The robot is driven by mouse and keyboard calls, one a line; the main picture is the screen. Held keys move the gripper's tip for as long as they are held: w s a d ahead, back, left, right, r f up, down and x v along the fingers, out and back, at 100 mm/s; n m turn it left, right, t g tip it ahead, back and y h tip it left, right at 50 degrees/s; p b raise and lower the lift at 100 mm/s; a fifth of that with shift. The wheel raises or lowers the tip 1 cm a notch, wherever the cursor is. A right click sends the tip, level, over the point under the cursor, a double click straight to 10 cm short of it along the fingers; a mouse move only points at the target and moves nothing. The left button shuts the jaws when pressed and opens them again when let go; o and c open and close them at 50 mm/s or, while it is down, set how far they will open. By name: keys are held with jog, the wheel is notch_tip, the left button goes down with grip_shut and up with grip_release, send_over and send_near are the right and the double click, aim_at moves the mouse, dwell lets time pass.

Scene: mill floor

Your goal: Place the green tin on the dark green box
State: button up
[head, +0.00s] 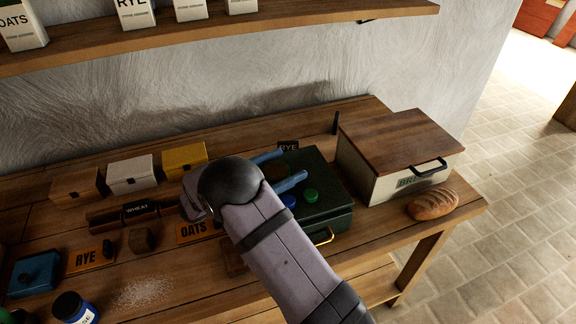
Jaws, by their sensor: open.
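The dark green box (335,206) stands on the bench right of centre, with a brass handle at its front. A small round green tin (310,196) shows on top of it, with a small blue round thing (289,201) beside it, partly hidden by my arm. My gripper (294,163) is over the back left part of the box, its two blue fingers apart and no tin between them. The green tin is in front of the fingers, apart from them. My arm hides the box's left side.
A bread bin (385,180) stands close right of the box, with a loaf (432,204) in front. Small brown, white and yellow boxes (184,158) line the back left. A blue box (35,273) and blue jar (72,307) are front left. A shelf (200,32) hangs above.

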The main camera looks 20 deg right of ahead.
jog(key=b+v, duration=0.2)
jog(key=v, duration=0.6)
jog(key=shift+s+a+f+b, duration=0.1)
jog(key=shift+a+b, duration=0.2)
jog(key=shift+a, duration=0.05)
jog(key=shift+v, duration=0.85)
